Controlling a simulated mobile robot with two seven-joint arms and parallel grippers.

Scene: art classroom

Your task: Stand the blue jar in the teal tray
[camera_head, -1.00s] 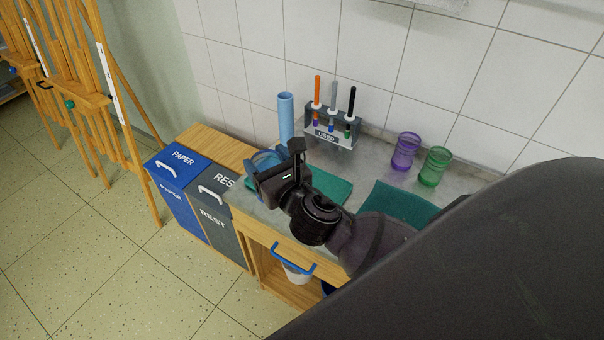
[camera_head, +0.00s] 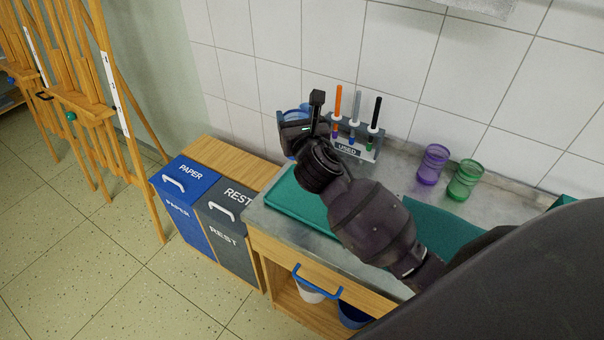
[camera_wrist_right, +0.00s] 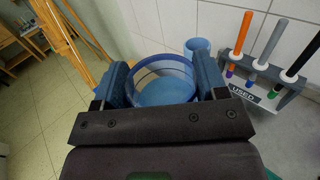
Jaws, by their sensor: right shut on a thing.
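The blue jar, see-through with a wide round rim, sits between the fingers of my right gripper (camera_wrist_right: 163,88) in the right wrist view, where I look down into the jar (camera_wrist_right: 165,91). In the head view my right gripper (camera_head: 298,128) is shut on the jar (camera_head: 289,116) and largely hides it. The jar looks upright and appears held above the far part of the teal tray (camera_head: 296,199). The tray lies on the grey counter, partly hidden by my right arm; its visible part is empty. My left gripper is not in view.
A marker rack labelled USED (camera_head: 346,150) stands right of the gripper. A light blue cylinder (camera_wrist_right: 197,45) stands just behind the jar. Purple (camera_head: 432,164) and green (camera_head: 464,180) cups stand farther right, near a teal sheet-like thing (camera_head: 432,222). Bins (camera_head: 231,205) stand left.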

